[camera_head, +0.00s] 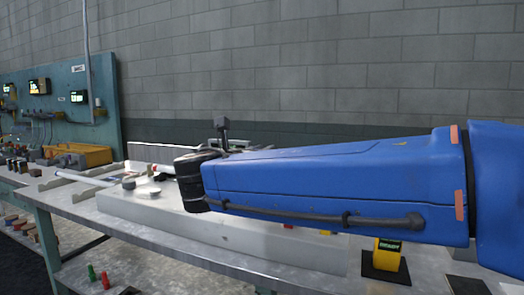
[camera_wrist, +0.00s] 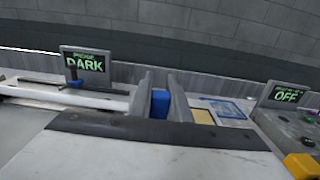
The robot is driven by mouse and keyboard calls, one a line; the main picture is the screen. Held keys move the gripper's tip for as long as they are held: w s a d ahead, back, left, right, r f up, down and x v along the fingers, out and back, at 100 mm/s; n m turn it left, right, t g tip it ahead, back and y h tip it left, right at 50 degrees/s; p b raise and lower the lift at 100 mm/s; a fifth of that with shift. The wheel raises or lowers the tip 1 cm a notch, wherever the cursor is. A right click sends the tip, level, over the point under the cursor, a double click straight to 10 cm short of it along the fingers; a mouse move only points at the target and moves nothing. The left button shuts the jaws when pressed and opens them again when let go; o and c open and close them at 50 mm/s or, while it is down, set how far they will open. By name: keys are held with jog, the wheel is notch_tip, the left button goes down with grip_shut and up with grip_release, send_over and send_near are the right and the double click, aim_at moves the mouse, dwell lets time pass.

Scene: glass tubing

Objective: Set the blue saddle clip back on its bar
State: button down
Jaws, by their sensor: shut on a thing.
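In the wrist view my gripper (camera_wrist: 160,86) is shut on a small blue block, which looks like the blue saddle clip (camera_wrist: 160,104). Its lower part and far side are hidden between the grey fingers. A pale bar or tube (camera_wrist: 65,99) runs across the left of the view, toward the fingers. Another small blue piece (camera_wrist: 75,84) shows by that bar, below the left display. I cannot tell whether the held clip touches any bar. In the head view my arm covers the gripper and the clip.
A display reading DARK (camera_wrist: 86,63) stands behind on the left, and one reading OFF (camera_wrist: 288,95) on the right. A yellow block (camera_wrist: 302,166) is at lower right. The head view shows a long bench, a pale raised block (camera_head: 125,207) and a yellow bin (camera_head: 86,155).

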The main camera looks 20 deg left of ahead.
jog(key=shift+d+f, duration=0.1)
jog(key=shift+f, duration=4.15)
jog(key=c, duration=1.6)
grip_release()
jog(key=shift+s, duration=0.1)
